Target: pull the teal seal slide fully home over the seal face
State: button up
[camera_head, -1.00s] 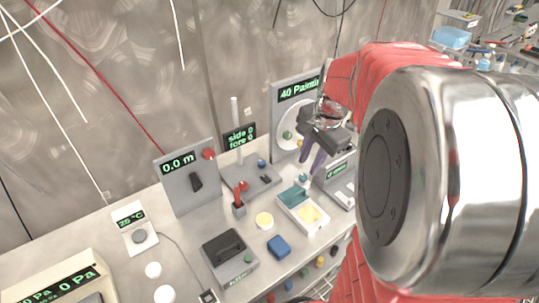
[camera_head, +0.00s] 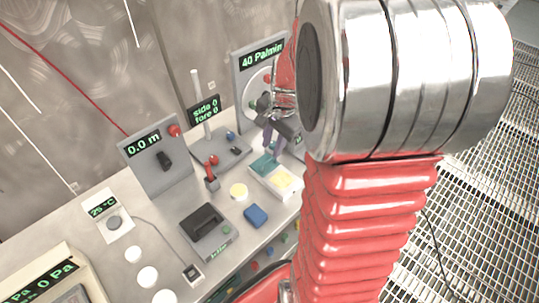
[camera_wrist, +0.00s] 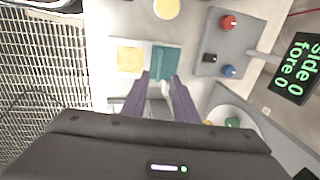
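The teal seal slide (camera_head: 263,165) sits at the back end of a white tray; it also shows in the wrist view (camera_wrist: 165,60). A yellow pad (camera_head: 283,181), taken as the seal face, lies uncovered beside it, left of the slide in the wrist view (camera_wrist: 130,60). My gripper (camera_head: 269,150) has purple fingers pointing down at the slide's far end. In the wrist view (camera_wrist: 160,79) the fingertips are apart, over the slide's near edge. I cannot tell whether they touch it.
A blue block (camera_head: 256,215), a round yellow disc (camera_head: 239,191) and a black-topped box (camera_head: 205,228) stand near the tray. A panel with a red lever (camera_head: 212,166) is to its left. The dial board (camera_head: 256,75) rises behind my gripper.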

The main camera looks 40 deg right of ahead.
aim_at(269, 160)
jog(key=f, duration=0.2)
jog(key=w+f, duration=0.1)
jog(key=f, duration=0.2)
jog(key=shift+f, duration=0.3)
jog(key=shift+c, duration=0.4)
grip_shut()
dwell(0.8)
